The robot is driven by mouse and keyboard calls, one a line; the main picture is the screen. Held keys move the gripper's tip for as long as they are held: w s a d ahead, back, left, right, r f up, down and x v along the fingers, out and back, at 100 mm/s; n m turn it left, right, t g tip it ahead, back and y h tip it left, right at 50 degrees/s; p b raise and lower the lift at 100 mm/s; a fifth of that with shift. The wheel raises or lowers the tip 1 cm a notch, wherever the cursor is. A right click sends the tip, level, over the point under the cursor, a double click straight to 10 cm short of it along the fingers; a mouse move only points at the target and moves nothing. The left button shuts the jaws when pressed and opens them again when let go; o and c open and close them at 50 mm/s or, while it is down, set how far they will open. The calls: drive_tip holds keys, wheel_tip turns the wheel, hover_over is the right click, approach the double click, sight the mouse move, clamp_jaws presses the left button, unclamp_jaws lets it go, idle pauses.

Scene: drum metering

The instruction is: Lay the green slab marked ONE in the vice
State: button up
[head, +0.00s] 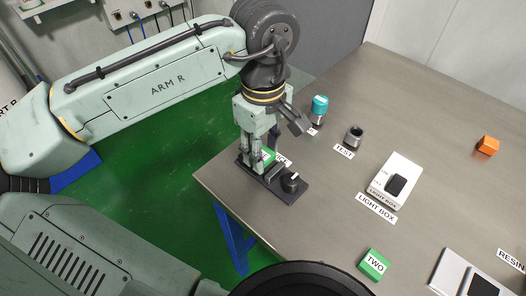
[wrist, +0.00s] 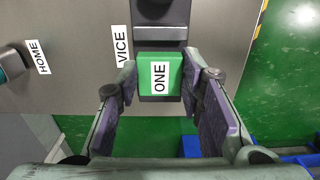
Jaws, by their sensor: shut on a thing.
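The green slab marked ONE (wrist: 160,75) is between the fingers of my gripper (wrist: 163,82) in the wrist view. In the head view the slab (head: 267,157) shows as a small green patch beside my gripper (head: 257,160). My gripper is shut on the slab, over the dark vice (head: 291,186) at the table's near left edge. Dark vice parts show just above and below the slab in the wrist view. I cannot tell whether the slab rests fully on the vice. The VICE label (wrist: 122,46) lies left of it.
A green slab marked TWO (head: 374,264) lies at the table's front.

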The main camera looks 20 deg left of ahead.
drive_tip(key=shift+f, duration=1)
drive_tip(key=shift+f, duration=0.15)
drive_tip(key=o, duration=1)
drive_tip(key=shift+o, duration=0.2)
wheel_tip(320, 180, up, 12)
drive_tip(key=shift+r+b, duration=0.2)
drive_tip(key=shift+b, duration=0.2)
